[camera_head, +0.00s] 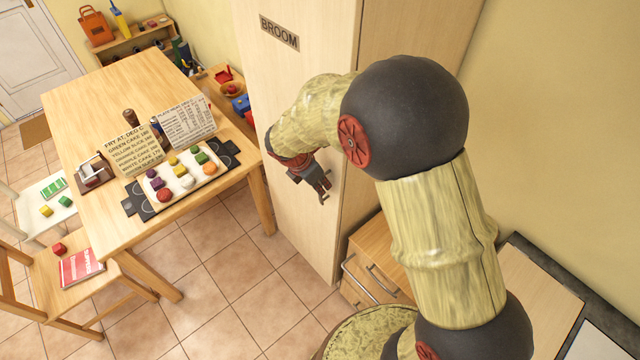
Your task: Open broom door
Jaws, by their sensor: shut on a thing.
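The broom door (300,85) is the tall pale wood front of a cabinet, with a dark BROOM label (279,33) near its top. No clear gap shows along its edges. My gripper (323,190) is at the right part of the door, about halfway down, with its fingers shut on the door's handle. The handle itself is mostly hidden by the fingers. My arm reaches in from the lower right and covers part of the cabinet's right side.
A wooden table (80,95) with a tray of coloured blocks (185,205) and signs stands to the left. A drawer unit (372,255) with metal handles is just right of the cabinet. Chairs are at lower left. Tiled floor (235,270) before the door is clear.

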